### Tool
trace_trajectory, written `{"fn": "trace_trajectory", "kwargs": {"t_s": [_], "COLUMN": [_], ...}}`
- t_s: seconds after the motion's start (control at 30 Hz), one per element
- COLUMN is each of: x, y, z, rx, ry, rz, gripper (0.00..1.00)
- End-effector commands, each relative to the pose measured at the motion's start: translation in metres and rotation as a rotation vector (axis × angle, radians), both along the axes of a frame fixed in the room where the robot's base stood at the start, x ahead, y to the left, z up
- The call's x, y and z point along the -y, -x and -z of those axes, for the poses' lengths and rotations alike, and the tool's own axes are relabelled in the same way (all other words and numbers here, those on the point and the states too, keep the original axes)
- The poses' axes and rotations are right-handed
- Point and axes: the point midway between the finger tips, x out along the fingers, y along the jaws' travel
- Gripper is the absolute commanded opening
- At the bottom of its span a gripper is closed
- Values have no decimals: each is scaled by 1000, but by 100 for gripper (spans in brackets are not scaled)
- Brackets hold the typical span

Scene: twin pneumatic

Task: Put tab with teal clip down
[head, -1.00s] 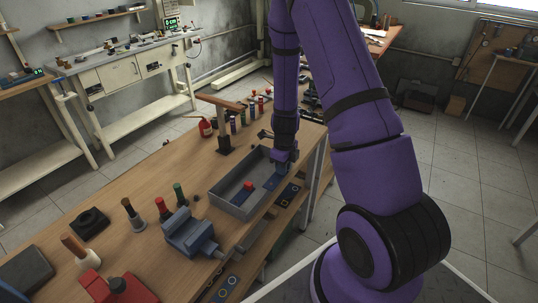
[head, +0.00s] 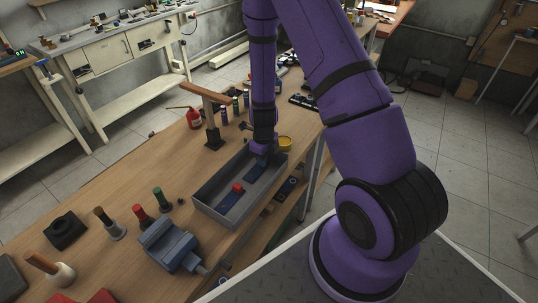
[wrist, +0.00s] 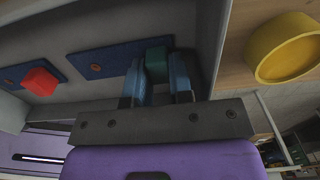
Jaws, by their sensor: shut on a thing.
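My gripper (wrist: 158,88) is shut on the teal clip (wrist: 157,62) of a dark blue tab (wrist: 108,60) with an orange-rimmed hole. In the head view my gripper (head: 262,155) is at the far end of the grey tray (head: 228,222), and the held tab (head: 252,173) is inside the tray walls. Whether the tab touches the tray floor cannot be told. A second blue tab (head: 227,202) with a red clip (head: 238,188) lies in the tray, nearer the front. Its red clip also shows in the wrist view (wrist: 40,80). My fingers hide part of the teal clip.
A yellow round dish (head: 286,144) stands on the bench (head: 120,180) just beyond the tray's far end. A blue-grey vise (head: 170,243) stands at the tray's near end. A post with a wooden crossbar (head: 213,125) and several bottles stand behind the tray.

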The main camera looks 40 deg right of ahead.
Motion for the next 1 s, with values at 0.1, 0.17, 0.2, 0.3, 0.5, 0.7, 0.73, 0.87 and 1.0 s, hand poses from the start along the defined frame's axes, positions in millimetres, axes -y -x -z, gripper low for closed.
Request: {"fn": "trace_trajectory", "kwargs": {"t_s": [0.1, 0.17, 0.2, 0.3, 0.5, 0.7, 0.73, 0.87, 1.0], "x": [0, 0, 0, 0, 0, 0, 0, 1, 0], "y": [0, 0, 0, 0, 0, 0, 0, -1, -1], "z": [0, 0, 0, 2, 3, 1, 0, -10, -31], "rx": [1, 1, 1, 0, 1, 1, 1, 2, 5], "ry": [1, 1, 1, 1, 1, 1, 1, 2, 2], "rz": [0, 0, 1, 1, 1, 0, 0, 0, -1], "gripper": [0, 0, 0, 0, 31, 31, 31, 31, 31]}}
